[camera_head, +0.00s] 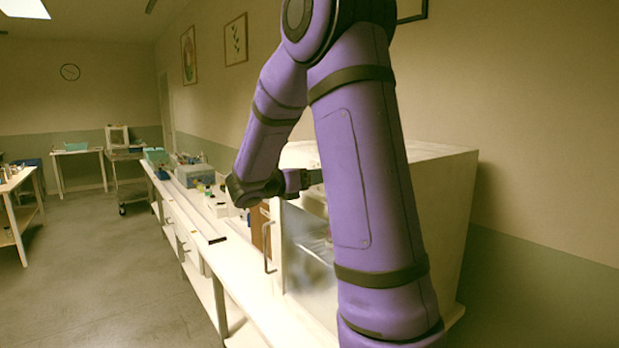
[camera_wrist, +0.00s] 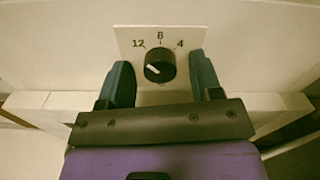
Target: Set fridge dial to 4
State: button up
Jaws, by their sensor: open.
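The fridge dial (camera_wrist: 160,68) is a round black knob on a pale plate (camera_wrist: 127,33) marked 12, 8 and 4 from left to right. A white mark shows on the lower left of the knob's face, away from the 4. My gripper (camera_wrist: 159,61) is open, with one teal finger on each side of the knob and a visible gap on both sides. In the head view, the white fridge (camera_head: 446,205) stands behind my arm, with a glass door (camera_head: 308,262) in front. My gripper (camera_head: 312,178) reaches its upper front; the dial is hidden there.
A door handle (camera_head: 267,247) stands out at the fridge's front left. A long white bench (camera_head: 235,262) runs back with a blue-grey box (camera_head: 194,175) and small items on it. The floor (camera_head: 110,270) to the left is clear.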

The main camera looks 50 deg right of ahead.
jog(key=c, duration=0.9)
jog(key=shift+m, duration=0.3)
jog(key=m, duration=0.3)
jog(key=shift+m, duration=0.3)
jog(key=m, duration=0.4)
jog(key=shift+m, duration=0.3)
jog(key=m, duration=0.4)
jog(key=shift+m, duration=2.5)
